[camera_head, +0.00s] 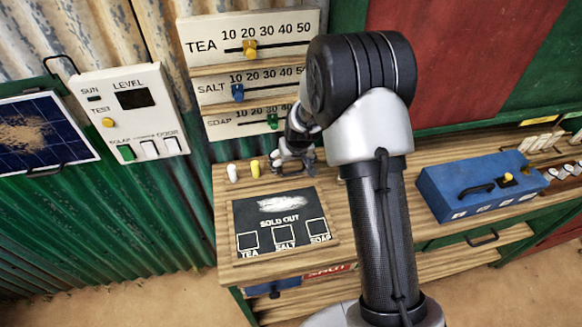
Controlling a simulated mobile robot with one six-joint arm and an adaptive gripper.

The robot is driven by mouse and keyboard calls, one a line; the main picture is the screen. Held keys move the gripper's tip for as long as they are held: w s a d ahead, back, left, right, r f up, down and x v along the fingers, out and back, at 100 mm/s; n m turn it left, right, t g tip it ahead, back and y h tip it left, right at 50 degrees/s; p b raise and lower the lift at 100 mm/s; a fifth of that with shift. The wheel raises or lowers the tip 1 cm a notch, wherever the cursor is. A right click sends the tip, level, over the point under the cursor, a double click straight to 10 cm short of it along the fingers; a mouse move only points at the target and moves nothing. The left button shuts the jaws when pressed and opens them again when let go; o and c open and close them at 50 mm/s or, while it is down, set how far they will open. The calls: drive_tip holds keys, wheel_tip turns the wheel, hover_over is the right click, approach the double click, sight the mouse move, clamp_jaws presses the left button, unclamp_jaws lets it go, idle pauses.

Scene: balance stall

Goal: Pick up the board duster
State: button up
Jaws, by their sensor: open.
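My gripper (292,166) is low over the back of the wooden counter (224,205), just behind the small chalkboard. Its fingers look apart, and I see nothing held between them. I cannot make out the board duster; it may be hidden behind my gripper or arm. The dark chalkboard (262,221) lies on the counter with a white chalk smear, the words SOLD OUT and boxes marked TEA, SALT and SOAP. A white chalk piece (232,173) and a yellow one (255,169) stand left of my gripper.
Slider boards for TEA (205,46), SALT and SOAP hang behind the counter. A white level panel (130,105) and a solar panel (40,133) are at left. A blue box (450,190) with a handle stands right of my arm. My arm hides the counter's middle.

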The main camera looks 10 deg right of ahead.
sight(291, 163)
drive_tip(key=shift+c, duration=0.4)
drive_tip(key=c, duration=1.1)
drive_tip(key=shift+s+r+p, duration=0.2)
drive_tip(key=shift+r+p, duration=0.15)
drive_tip(key=shift+r, duration=0.15)
wheel_tip(291, 163, up, 7)
drive_tip(key=shift+f+p, duration=0.1)
drive_tip(key=shift+p, duration=1.1)
drive_tip(key=s+b, duration=0.1)
drive_tip(key=s, duration=0.5)
drive_tip(key=s+b, duration=0.2)
drive_tip(key=s, duration=0.5)
drive_tip(key=s+b, duration=0.1)
drive_tip(key=s, duration=0.5)
drive_tip(key=shift+s+f, duration=0.35)
drive_tip(key=shift+f, duration=0.05)
